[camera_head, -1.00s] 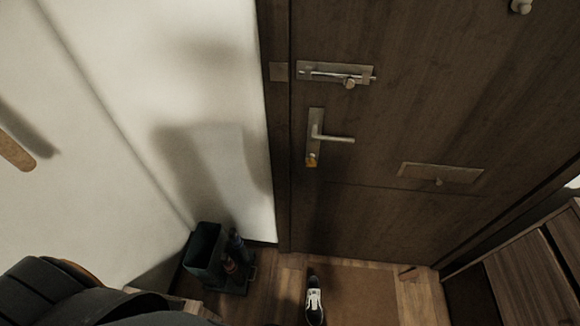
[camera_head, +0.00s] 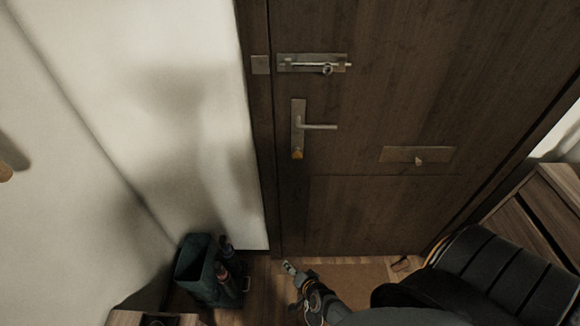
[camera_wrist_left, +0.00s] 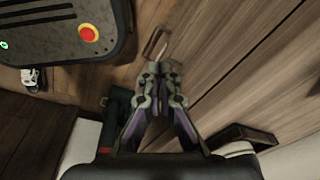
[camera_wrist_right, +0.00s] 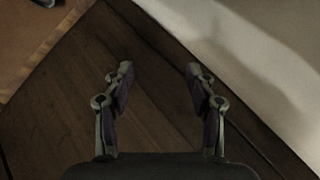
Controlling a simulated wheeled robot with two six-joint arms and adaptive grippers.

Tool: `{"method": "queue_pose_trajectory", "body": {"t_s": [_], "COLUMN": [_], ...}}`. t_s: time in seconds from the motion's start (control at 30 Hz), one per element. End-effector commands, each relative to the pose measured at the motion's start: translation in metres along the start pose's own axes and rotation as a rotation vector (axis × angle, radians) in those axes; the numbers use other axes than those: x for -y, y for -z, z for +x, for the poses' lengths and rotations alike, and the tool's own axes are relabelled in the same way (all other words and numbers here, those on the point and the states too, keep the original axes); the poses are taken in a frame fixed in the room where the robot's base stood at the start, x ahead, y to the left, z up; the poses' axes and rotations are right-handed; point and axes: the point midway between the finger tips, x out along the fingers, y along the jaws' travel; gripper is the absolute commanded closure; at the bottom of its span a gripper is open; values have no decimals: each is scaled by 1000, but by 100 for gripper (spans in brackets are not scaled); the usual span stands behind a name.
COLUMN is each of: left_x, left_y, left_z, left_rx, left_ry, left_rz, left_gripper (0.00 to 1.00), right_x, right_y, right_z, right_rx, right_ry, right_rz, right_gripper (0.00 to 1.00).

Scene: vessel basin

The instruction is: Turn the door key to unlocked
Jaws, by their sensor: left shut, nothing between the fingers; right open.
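The brown door (camera_head: 400,110) fills the middle of the head view. Its pale handle plate (camera_head: 298,112) carries a lever handle (camera_head: 320,127) pointing right. The small orange-yellow door key (camera_head: 297,154) sits at the plate's lower end; its exact angle is too small to tell. My right gripper (camera_head: 291,269) is low in front of the door, below the key and well apart from it. In the right wrist view its fingers (camera_wrist_right: 158,72) are spread and empty. My left gripper (camera_wrist_left: 157,70) shows only in its wrist view, with its fingers together and nothing between them.
A slide bolt (camera_head: 314,64) is above the handle, and a mail flap (camera_head: 418,155) is to its right. A dark bin (camera_head: 197,270) with bottles stands by the left wall. A wooden cabinet (camera_head: 540,205) stands at right. The space before the key is clear.

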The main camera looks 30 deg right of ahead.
Motion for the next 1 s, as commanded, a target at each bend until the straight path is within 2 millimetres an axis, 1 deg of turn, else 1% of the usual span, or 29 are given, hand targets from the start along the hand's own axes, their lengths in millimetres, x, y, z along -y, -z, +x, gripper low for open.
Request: {"method": "queue_pose_trajectory", "body": {"t_s": [0.03, 0.07, 0.1, 0.13, 0.17, 0.2, 0.3, 0.4, 0.43, 0.5, 0.6, 0.67, 0.77, 1.0], "left_x": [-1, -2, -2, -2, -2, -1, 0, 0, 0, 0, 0, 1, 1, 2], "left_y": [-4, -6, -9, -11, -13, -16, -23, -28, -29, -29, -29, -28, -26, -22], "left_z": [26, 33, 42, 48, 54, 60, 71, 76, 77, 77, 75, 74, 69, 59], "left_rx": [2, 4, 6, 9, 11, 15, 23, 29, 31, 31, 31, 30, 27, 24], "left_ry": [1, 1, 1, 2, 3, 4, 6, 7, 7, 7, 7, 7, 7, 8], "left_rz": [0, 0, 1, 1, 1, 2, 3, 4, 4, 4, 4, 4, 4, 4], "left_gripper": [100, 100, 100, 100, 100, 100, 100, 100, 100, 100, 100, 100, 100, 100], "right_x": [55, 90, 129, 153, 173, 194, 223, 235, 237, 240, 242, 244, 249, 261], "right_y": [31, 55, 88, 111, 133, 158, 202, 225, 229, 234, 236, 238, 248, 285], "right_z": [14, 10, 0, -12, -24, -42, -83, -110, -115, -122, -124, -123, -115, -81], "right_rx": [-107, -160, -211, -236, -249, -250, -207, -146, -132, -109, -101, -100, -97, -101], "right_ry": [153, 250, 380, 473, 562, 670, 878, 998, 1019, 1047, 1055, 1054, 1054, 1053], "right_rz": [287, 481, 739, 923, 1095, 1309, 1734, 1996, 2044, 2113, 2136, 2133, 2127, 2124], "right_gripper": [43, 43, 43, 43, 43, 43, 43, 43, 43, 43, 43, 43, 43, 43]}}
